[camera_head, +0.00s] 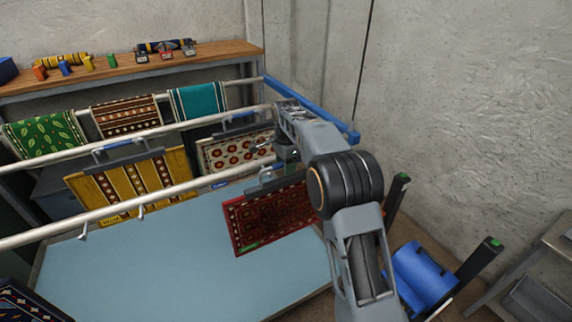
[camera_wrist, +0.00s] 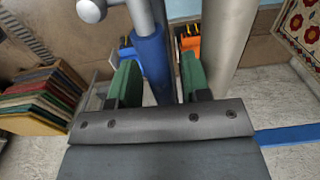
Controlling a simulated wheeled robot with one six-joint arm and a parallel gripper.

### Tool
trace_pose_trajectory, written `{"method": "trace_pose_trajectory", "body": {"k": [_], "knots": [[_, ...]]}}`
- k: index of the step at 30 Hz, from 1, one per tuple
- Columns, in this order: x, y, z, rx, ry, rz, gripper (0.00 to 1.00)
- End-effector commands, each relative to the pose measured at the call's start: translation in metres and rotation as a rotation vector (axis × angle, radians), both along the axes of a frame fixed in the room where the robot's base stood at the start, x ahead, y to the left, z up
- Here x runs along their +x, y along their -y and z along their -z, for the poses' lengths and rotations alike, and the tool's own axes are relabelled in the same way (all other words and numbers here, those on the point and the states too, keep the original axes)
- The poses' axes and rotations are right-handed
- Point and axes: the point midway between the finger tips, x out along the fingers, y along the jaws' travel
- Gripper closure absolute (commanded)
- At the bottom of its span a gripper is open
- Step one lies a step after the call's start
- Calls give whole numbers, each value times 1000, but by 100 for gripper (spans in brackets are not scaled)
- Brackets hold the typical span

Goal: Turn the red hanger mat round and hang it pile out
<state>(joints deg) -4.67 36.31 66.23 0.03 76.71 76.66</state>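The red hanger mat (camera_head: 268,218) hangs tilted below a dark clamp bar at the right end of the front rail, over the pale blue surface. Its patterned, dark red face and a small green tag show; I cannot tell whether this is the pile side. My gripper (camera_wrist: 160,75) is by the hanger's top, partly hidden by my arm in the head view. In the wrist view its green fingers stand apart on either side of a blue grip (camera_wrist: 152,62). The grip is close to the left finger, with a gap before the right one.
The front rail (camera_head: 130,205) has empty hooks (camera_head: 141,212). Yellow (camera_head: 130,190) and cream-red mats (camera_head: 235,152) hang behind it. Green, brown and teal mats (camera_head: 198,101) drape farther back. A blue beam (camera_head: 310,110) and wall close the right; a blue roller (camera_head: 420,272) stands low right.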

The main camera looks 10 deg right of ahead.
Motion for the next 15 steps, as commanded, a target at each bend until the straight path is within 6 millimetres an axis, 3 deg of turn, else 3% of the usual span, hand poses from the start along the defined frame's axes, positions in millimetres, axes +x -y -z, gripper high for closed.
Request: {"method": "trace_pose_trajectory", "body": {"k": [9,15], "knots": [[0,0,2,-1,-5,0,49],[0,1,-20,0,-2,1,49]]}}
